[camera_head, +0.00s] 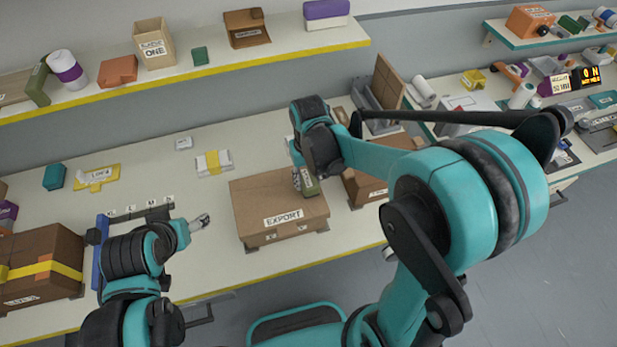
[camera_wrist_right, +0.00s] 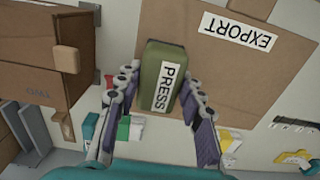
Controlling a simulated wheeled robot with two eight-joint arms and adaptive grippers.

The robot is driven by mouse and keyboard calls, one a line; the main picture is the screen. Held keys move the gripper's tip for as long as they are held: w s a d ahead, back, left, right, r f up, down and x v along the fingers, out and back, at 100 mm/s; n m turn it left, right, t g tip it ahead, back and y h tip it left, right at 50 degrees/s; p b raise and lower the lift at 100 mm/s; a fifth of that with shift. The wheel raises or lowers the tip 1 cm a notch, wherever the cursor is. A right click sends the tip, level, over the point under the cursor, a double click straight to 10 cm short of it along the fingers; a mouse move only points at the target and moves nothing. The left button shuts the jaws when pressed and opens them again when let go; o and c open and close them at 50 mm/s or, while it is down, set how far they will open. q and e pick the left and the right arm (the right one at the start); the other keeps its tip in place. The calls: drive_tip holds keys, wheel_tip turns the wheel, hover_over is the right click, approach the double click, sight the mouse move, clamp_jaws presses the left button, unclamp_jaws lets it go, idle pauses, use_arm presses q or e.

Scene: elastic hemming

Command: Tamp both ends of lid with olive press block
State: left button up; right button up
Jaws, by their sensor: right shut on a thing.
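The olive press block (camera_head: 309,184), labelled PRESS in the right wrist view (camera_wrist_right: 165,78), is between the fingers of my right gripper (camera_wrist_right: 160,92), which is shut on it. In the head view the block is upright over the right end of the lid of the brown EXPORT box (camera_head: 265,205). The box lid (camera_wrist_right: 225,55) also shows behind the block in the right wrist view. I cannot tell whether the block touches the lid. My left gripper (camera_head: 201,222) is left of the box, apart from it, above the table; its finger opening is unclear.
Another brown carton (camera_head: 363,188) stands close to the right of the EXPORT box, partly behind my right arm. A yellow-banded carton (camera_head: 40,258) is at far left. A small white yellow-banded pack (camera_head: 213,162) lies behind. The table (camera_head: 130,205) has free room at middle left.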

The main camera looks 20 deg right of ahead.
drive_tip(key=shift+r, duration=0.1)
drive_tip(key=shift+f+b, duration=0.65)
drive_tip(key=shift+f, duration=0.35)
idle(1.6)
drive_tip(key=shift+r+p, duration=0.85)
drive_tip(key=shift+r, duration=0.25)
drive_tip(key=shift+s+f, duration=0.1)
drive_tip(key=shift+f, duration=0.05)
